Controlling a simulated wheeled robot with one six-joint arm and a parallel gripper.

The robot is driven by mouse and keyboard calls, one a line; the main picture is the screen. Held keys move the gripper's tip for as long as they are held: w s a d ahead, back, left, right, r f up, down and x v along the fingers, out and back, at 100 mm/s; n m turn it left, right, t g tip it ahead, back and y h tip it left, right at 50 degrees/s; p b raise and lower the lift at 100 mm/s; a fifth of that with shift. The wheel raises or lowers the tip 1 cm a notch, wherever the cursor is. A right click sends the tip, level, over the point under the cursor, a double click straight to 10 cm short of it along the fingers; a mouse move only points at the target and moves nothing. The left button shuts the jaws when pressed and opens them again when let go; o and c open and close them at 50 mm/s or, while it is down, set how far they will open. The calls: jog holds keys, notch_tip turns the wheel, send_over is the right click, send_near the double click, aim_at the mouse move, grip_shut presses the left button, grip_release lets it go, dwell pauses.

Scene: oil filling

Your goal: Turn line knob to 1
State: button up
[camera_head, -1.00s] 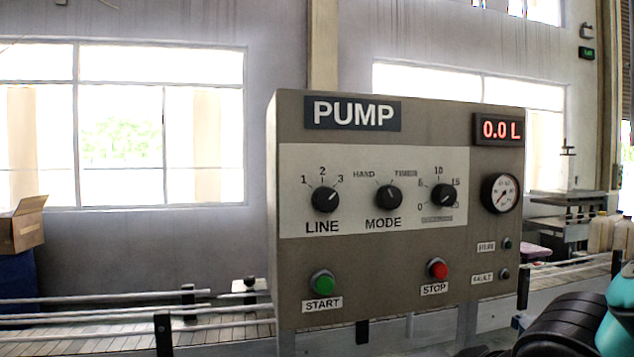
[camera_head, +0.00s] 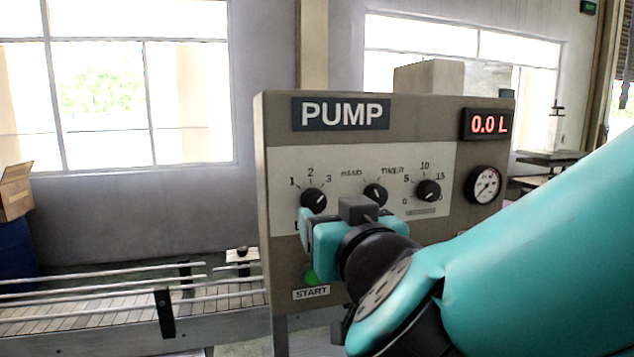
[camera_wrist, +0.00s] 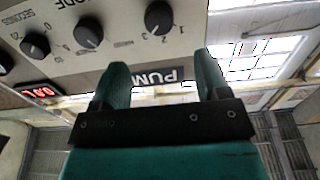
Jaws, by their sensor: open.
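The black LINE knob (camera_head: 314,199) is at the left of the grey pump panel (camera_head: 285,262), with marks 1, 2 and 3 above it. Its white pointer slants up and right, toward 3. My gripper (camera_head: 318,232) is in front of the panel, just below the LINE knob, and covers most of the LINE label. In the wrist view my gripper (camera_wrist: 162,68) is open with nothing between its teal fingers. The LINE knob also shows there (camera_wrist: 158,17), at the top and beyond the fingertips. I see no contact with it.
The MODE knob (camera_head: 375,194) and a timer knob (camera_head: 428,190) sit to the right of the LINE knob. The green START button (camera_head: 311,277) is below, partly behind my gripper. A display (camera_head: 487,124) reads 0.0 L above a gauge (camera_head: 484,185). A conveyor (camera_head: 120,310) runs at the left.

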aim_at(316, 201)
jog(key=p+x, duration=0.4)
jog(key=x, duration=0.4)
jog(key=shift+r, duration=0.1)
jog(key=shift+w+a+p, duration=0.15)
jog(key=shift+w+p, duration=0.25)
jog(key=shift+w, duration=0.1)
jog(key=c, duration=0.9)
